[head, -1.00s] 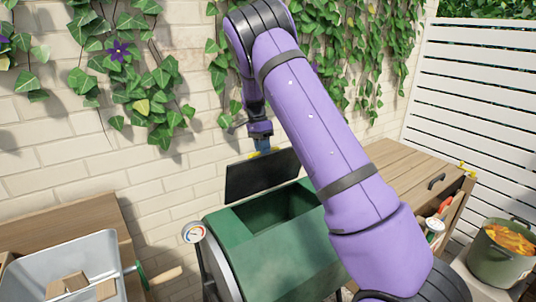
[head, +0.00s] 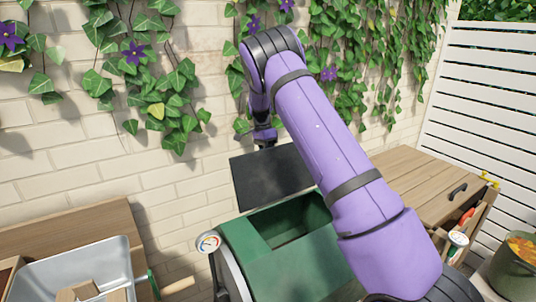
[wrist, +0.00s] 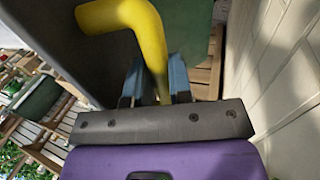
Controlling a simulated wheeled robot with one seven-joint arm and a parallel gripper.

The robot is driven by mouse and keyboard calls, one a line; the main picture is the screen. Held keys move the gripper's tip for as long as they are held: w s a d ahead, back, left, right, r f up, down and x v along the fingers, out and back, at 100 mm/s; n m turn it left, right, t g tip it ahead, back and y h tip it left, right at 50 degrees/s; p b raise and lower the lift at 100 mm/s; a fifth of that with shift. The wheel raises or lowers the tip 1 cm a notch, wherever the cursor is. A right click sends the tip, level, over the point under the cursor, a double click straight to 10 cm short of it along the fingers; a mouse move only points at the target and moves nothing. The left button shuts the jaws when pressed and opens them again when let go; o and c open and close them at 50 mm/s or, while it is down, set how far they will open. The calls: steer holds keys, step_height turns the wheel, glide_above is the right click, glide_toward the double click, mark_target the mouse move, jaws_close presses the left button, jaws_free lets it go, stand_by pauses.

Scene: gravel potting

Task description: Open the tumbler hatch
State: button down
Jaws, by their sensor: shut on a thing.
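The tumbler is a green drum (head: 262,268) below my arm in the head view. Its rectangular opening (head: 298,222) shows, dark green inside. The hatch, a flat black panel (head: 268,180), stands raised at the back edge of the opening, near the wall. In the wrist view, a bent yellow handle (wrist: 150,20) sticks out beside the dark hatch panel (wrist: 60,45). My gripper (wrist: 155,78) has its blue fingers shut on this handle. In the head view my gripper (head: 264,138) is behind the hatch's top edge, which hides the fingertips and handle.
A brick wall with ivy (head: 165,90) is close behind the hatch. A dial gauge (head: 208,243) sits at the drum's left. A grey tub (head: 120,258) with wooden pieces stands left. A wooden cabinet (head: 410,180) and a green pot (head: 510,272) stand right.

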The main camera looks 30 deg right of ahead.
steer(key=shift+s+a+f, duration=0.1)
steer(key=shift+f, duration=0.1)
steer(key=c, duration=1)
jaws_free()
steer(key=shift+c, duration=0.2)
steer(key=shift+r, duration=0.1)
steer(key=shift+r, duration=0.1)
steer(key=v, duration=1)
steer(key=shift+w+r, duration=0.25)
